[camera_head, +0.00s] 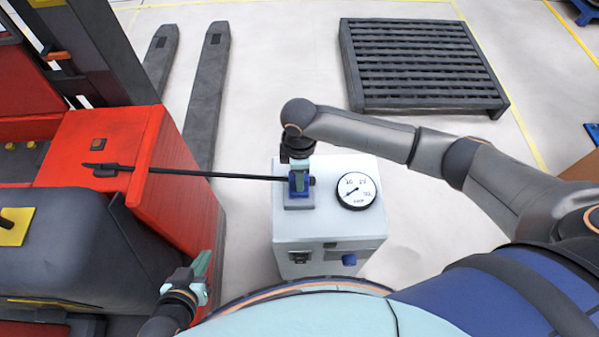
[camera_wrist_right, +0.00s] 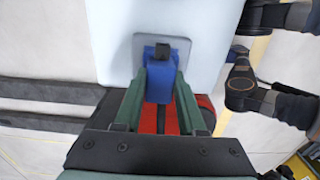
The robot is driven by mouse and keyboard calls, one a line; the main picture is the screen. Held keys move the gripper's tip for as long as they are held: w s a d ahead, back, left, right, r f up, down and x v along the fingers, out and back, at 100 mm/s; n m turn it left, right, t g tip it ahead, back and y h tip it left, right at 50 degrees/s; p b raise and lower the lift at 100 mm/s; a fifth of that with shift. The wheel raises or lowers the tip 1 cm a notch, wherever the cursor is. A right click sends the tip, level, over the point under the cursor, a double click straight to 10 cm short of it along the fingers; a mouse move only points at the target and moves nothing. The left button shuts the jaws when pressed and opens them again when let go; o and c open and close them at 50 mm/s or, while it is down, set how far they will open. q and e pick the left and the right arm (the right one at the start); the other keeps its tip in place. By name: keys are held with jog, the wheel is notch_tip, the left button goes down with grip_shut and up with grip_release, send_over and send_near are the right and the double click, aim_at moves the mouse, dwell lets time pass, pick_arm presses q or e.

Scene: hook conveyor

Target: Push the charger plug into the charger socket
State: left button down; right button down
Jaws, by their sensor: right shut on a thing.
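The charger is a white box (camera_head: 330,225) with a round dial (camera_head: 356,191) on top. A grey plate (camera_head: 299,203) with a blue block (camera_head: 298,184) is on its top, left of the dial. A black cable (camera_head: 230,175) runs from the block's left side to the red truck. My right gripper (camera_head: 300,172) points down and is shut on the blue block. The right wrist view shows its green fingers (camera_wrist_right: 160,100) on both sides of the block (camera_wrist_right: 158,82). I cannot tell plug from socket or how deep any plug sits. My left gripper (camera_head: 201,267) is low left, away from the charger; its opening is unclear.
The red truck (camera_head: 120,130) stands on the left, with dark forks (camera_head: 207,90) reaching back. A dark slatted pallet (camera_head: 420,65) lies on the floor at the back right. Floor behind the charger is clear.

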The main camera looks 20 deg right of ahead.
dwell(0.8)
jog(key=shift+p, duration=0.55)
jog(key=shift+f, duration=0.1)
jog(key=shift+f, duration=0.5)
jog(key=c, duration=0.8)
grip_release()
jog(key=shift+c, duration=0.2)
jog(key=o, duration=0.4)
